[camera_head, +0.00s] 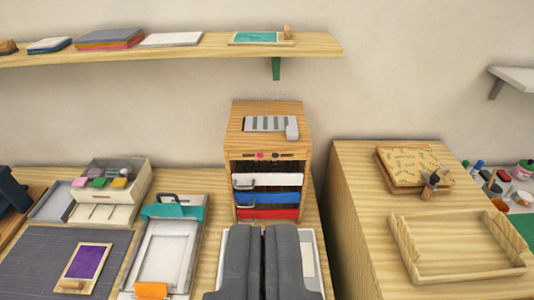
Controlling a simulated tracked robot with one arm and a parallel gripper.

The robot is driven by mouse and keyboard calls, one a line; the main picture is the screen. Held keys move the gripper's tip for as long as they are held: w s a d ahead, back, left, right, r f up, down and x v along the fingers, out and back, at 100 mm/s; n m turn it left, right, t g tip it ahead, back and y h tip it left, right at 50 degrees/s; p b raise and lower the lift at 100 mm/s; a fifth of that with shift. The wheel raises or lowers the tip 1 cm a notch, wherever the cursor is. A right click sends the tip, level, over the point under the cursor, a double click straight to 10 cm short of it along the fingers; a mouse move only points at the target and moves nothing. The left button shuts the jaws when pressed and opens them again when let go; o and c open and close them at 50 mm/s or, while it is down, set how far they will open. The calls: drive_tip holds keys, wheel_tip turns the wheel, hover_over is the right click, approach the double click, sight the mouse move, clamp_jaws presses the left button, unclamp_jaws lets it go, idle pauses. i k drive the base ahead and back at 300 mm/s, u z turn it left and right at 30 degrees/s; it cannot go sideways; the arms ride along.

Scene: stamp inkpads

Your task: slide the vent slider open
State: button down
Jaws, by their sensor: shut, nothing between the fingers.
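A grey slotted vent (266,123) is set in the top of a small wooden cabinet (240,142) at the middle of the view. A lighter grey block, which looks like the vent slider (292,129), sits at the vent's right end. My gripper (265,230) is at the bottom centre, with its two dark fingers side by side, shut and empty. It is nearer to the camera than the cabinet and apart from the slider. The fingers hide part of a pale tray behind them.
The cabinet front has white, blue and red drawers (266,198) with handles. A teal-clamped frame (175,212) lies to the left. A taller wooden unit (352,200) on the right carries a wooden tray (460,272). A wall shelf (190,52) runs above at the back.

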sight(271, 125)
drive_tip(key=u, duration=0.1)
drive_tip(key=k, duration=0.45)
drive_tip(key=z, duration=0.45)
drive_tip(key=i, duration=1.4)
drive_tip(key=u, duration=0.35)
